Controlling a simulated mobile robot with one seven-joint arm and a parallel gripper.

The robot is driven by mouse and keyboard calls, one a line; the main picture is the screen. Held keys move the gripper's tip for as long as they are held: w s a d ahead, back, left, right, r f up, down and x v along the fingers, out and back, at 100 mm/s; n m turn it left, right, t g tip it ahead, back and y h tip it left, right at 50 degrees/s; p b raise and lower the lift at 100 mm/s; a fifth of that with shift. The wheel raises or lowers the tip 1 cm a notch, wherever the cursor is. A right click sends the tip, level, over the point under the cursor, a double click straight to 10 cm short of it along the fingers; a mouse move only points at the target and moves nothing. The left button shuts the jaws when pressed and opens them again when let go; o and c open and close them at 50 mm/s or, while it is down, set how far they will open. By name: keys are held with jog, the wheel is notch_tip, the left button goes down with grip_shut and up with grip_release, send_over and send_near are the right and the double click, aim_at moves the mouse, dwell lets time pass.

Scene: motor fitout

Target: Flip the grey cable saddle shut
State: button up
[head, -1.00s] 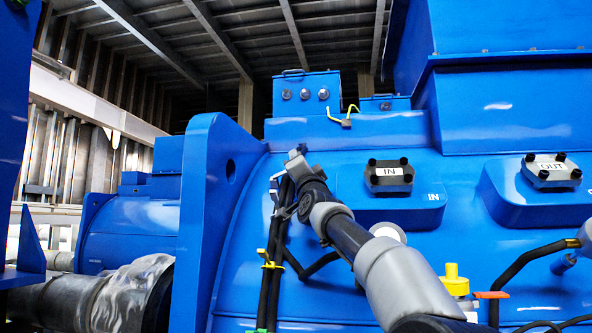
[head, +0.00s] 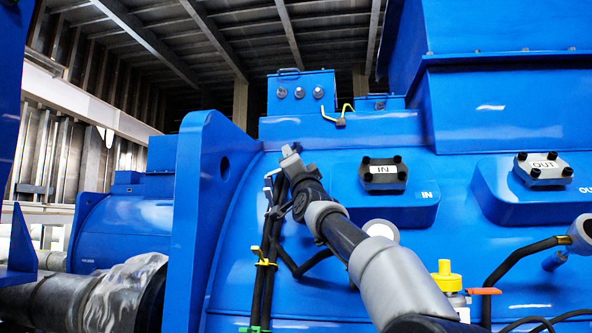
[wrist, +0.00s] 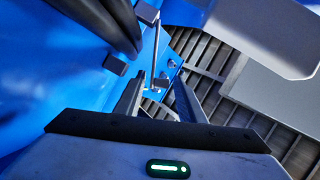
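The grey cable saddle (head: 269,180) is on the blue motor housing beside the black cables (head: 268,235), at their upper end in the head view. In the wrist view two small dark-grey blocks lie beside the cables (wrist: 112,22), one of them the near block (wrist: 115,64). A thin light-grey bar (wrist: 154,50) stands out from the far block, apparently the saddle's raised flap. My gripper (head: 291,160) is just right of the saddle in the head view. In the wrist view its two fingers (wrist: 158,90) are spread, with the bar's end showing beyond the gap. Contact cannot be told.
A yellow saddle (head: 265,256) and a green one (head: 255,329) sit lower on the cables. A blue flange (head: 198,225) rises at the left. The IN cover (head: 383,172), OUT cover (head: 543,168) and a yellow-capped valve (head: 447,274) are to the right.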

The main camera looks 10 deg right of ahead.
jog(key=b+v, duration=0.8)
jog(key=v, duration=0.9)
jog(key=shift+b, duration=0.35)
jog(key=shift+c, duration=0.4)
